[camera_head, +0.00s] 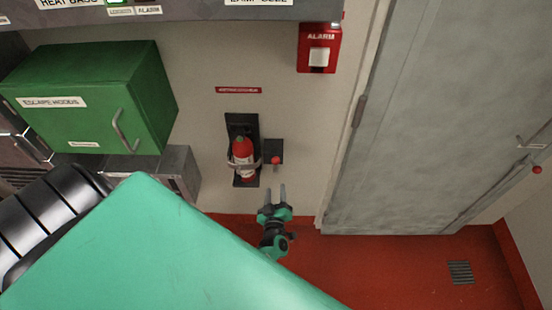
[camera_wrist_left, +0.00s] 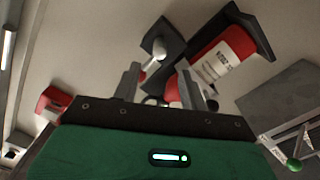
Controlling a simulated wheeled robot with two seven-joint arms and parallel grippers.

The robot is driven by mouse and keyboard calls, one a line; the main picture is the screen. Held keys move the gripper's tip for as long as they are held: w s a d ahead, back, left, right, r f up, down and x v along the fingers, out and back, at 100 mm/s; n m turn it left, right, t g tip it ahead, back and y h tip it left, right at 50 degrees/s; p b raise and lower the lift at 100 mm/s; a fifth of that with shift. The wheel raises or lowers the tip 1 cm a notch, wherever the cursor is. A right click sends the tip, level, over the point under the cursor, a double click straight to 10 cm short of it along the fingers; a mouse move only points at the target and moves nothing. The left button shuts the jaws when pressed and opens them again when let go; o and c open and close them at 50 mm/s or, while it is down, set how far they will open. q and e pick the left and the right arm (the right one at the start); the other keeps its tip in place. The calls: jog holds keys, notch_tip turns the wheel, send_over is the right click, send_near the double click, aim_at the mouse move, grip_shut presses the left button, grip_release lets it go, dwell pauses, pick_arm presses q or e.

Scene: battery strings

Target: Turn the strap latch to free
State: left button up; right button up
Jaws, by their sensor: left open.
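The strap latch (camera_head: 275,158) is a dark plate with a red knob, just right of the red fire extinguisher (camera_head: 242,158) on the wall. The extinguisher sits in a black bracket (camera_head: 241,124) with a strap across it. My left gripper (camera_head: 275,190) is open just below the latch, fingers pointing up the picture. In the left wrist view, the latch's dark plate (camera_wrist_left: 167,36) and silver lever (camera_wrist_left: 159,50) show beyond the open fingers. The red knob lies near the left finger and is partly hidden; contact cannot be told. The extinguisher (camera_wrist_left: 222,58) is behind the right finger.
A green escape-hoods box (camera_head: 90,95) is on the left, above a grey metal cabinet (camera_head: 178,172). A red alarm box (camera_head: 319,48) is upper right of the latch. A grey door (camera_head: 430,110) fills the right. The red floor (camera_head: 380,265) is clear there.

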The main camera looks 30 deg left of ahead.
pick_arm(q)
jog(key=shift+p+v, duration=0.3)
jog(key=shift+v, duration=2)
